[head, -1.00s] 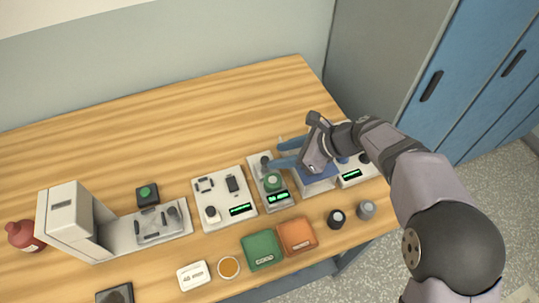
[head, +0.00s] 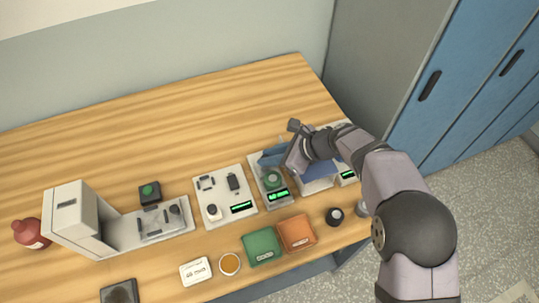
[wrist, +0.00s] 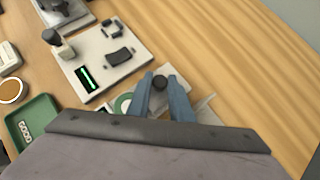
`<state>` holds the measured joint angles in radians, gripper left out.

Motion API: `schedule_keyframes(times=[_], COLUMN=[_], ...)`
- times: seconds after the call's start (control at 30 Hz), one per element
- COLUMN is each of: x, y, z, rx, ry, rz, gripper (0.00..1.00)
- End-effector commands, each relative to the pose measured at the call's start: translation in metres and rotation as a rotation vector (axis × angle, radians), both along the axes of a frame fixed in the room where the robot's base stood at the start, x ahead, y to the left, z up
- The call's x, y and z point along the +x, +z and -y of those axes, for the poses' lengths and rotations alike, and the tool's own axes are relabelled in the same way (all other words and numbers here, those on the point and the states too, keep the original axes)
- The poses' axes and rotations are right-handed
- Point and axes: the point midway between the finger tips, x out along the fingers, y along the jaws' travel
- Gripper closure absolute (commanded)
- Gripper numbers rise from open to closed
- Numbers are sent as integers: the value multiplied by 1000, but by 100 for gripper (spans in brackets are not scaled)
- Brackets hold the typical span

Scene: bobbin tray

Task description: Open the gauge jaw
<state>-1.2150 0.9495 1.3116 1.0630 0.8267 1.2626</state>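My gripper (head: 272,157) is over the back end of a small white device (head: 279,201) with a green display, probably the gauge. A green ring-shaped part (head: 273,179) sits on this device, and also shows in the wrist view (wrist: 123,103), left of my fingers. My two blue fingers (wrist: 163,92) are apart. A dark round knob (wrist: 160,82) shows between their tips; I cannot tell whether they touch it. My gripper hides the knob in the head view, and the jaw cannot be made out clearly.
Left is a white plate (head: 222,211) with dark parts and a display. Green (head: 262,247) and orange (head: 296,233) trays lie in front. A dark knob-like piece (head: 335,215) stands at front right. A blue-topped device is partly hidden under my arm. The back table is clear.

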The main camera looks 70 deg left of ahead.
Motion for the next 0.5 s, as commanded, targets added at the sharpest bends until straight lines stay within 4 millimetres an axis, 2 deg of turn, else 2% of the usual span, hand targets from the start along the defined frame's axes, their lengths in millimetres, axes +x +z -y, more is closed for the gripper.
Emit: schedule_keyframes(times=[0.17, 0.5], x=[0, 0], y=[0, 1], z=[-2, -24], rx=[0, 2], ry=[1, 1], rz=[0, 1], gripper=[100, 100])
